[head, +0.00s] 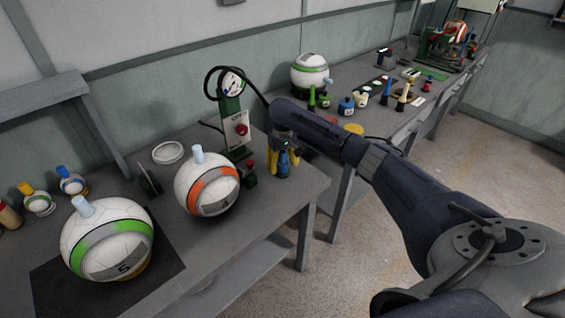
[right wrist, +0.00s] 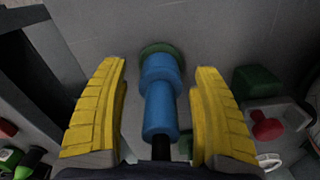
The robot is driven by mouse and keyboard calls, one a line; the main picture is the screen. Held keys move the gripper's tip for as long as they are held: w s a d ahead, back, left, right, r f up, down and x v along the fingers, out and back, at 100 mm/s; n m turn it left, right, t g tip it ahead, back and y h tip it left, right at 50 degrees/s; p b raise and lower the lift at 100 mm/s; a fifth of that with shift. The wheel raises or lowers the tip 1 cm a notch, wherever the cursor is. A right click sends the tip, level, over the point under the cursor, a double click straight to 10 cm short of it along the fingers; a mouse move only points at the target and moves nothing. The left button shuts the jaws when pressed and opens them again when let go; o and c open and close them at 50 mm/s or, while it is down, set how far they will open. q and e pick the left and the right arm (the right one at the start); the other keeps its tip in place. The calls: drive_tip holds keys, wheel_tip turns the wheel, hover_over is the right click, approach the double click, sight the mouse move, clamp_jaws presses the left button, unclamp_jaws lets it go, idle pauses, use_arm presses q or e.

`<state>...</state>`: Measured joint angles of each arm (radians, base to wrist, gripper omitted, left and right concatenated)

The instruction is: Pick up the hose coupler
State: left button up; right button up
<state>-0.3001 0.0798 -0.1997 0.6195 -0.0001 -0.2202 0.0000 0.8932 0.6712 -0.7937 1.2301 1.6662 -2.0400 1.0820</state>
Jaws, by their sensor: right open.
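The hose coupler (right wrist: 160,100) is a blue stepped cylinder with a black stub at its near end and a green disc at its far end, seen in the right wrist view. In the head view its blue body (head: 283,163) shows on the near table close to the right corner. My right gripper (right wrist: 158,85) has yellow ribbed fingers, open, one on each side of the coupler with a gap on both sides. It also shows in the head view (head: 284,160), over the coupler. My left gripper is not in view.
A white and orange ball (head: 207,187) and a green-banded ball (head: 108,240) sit further left. The table's front edge is close by.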

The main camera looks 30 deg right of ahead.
drive_tip(key=shift+c, duration=0.4)
drive_tip(key=c, duration=1.3)
drive_tip(key=shift+r, duration=0.1)
drive_tip(key=shift+c, duration=0.2)
